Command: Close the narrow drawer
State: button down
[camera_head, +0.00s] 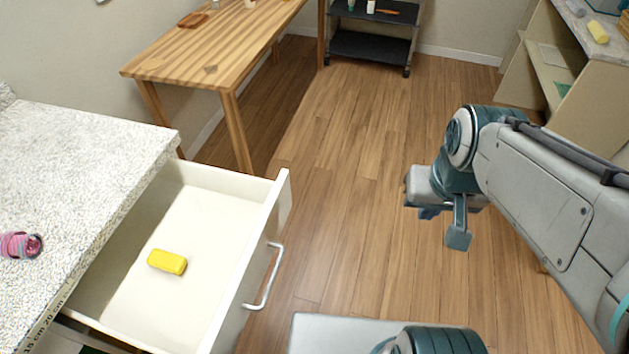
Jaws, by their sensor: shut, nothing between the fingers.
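The white drawer (203,197) stands pulled out from under the speckled counter at the left. Its front panel faces right and carries a curved metal handle (268,277). A yellow block (167,262) lies on the drawer floor. My gripper (457,238) is to the right of the drawer, over the wooden floor, well apart from the handle. It is shut and empty; its fingers are partly hidden behind its own wrist.
The speckled counter (70,165) holds a pink rolled item (19,245). A wooden table (205,50) stands behind the drawer. A dark cart (370,48) is at the back, and shelves (552,75) are at the right. The floor between drawer and gripper is clear.

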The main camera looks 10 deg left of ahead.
aim_at(227, 226)
jog(key=z, duration=0.3)
jog(key=k, duration=0.9)
jog(key=u, duration=1.7)
